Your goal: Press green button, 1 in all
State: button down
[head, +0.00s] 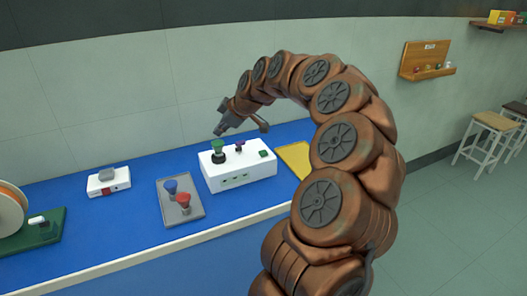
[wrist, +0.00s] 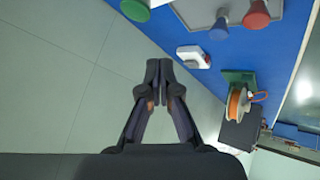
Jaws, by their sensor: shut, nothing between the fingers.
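A white box instrument (head: 238,170) stands on the blue bench. A small flat green button (head: 263,153) is on the right of its top. A green flared piece (head: 218,147) stands in a black seat on the left of the top, with a small purple piece (head: 239,146) between them. My gripper (head: 217,132) is shut and empty, apart from the box, and appears above its left end in the head view. The flat button is not seen there.
A grey tray (head: 190,214) with blue (head: 171,186) and red (head: 184,202) flared pieces lies left of the box. A small white device (head: 108,181), an orange reel (head: 12,207) and a yellow mat (head: 295,158) also occupy the bench. The wall runs behind.

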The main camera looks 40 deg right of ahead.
jog(key=d+f+h, duration=0.1)
jog(key=d, duration=0.7)
jog(key=s+d+f+t+h, duration=0.1)
jog(key=d+f, duration=0.1)
jog(key=d, duration=0.7)
jog(key=shift+s+f+h, duration=0.15)
jog(key=shift+s+h, duration=0.15)
jog(key=shift+h, duration=0.1)
jog(key=shift+f, duration=0.1)
send_over(264, 153)
notch_tip(264, 153, down, 7)
jog(key=shift+f, duration=0.1)
jog(key=shift+f+b, duration=0.75)
jog(key=shift+b, duration=0.05)
jog(key=shift+f+b, duration=0.9)
jog(key=shift+b, duration=0.95)
dwell(0.7)
jog(key=shift+r, duration=0.15)
dwell(0.3)
jog(key=shift+r+b, duration=0.4)
jog(key=shift+r, duration=0.4)
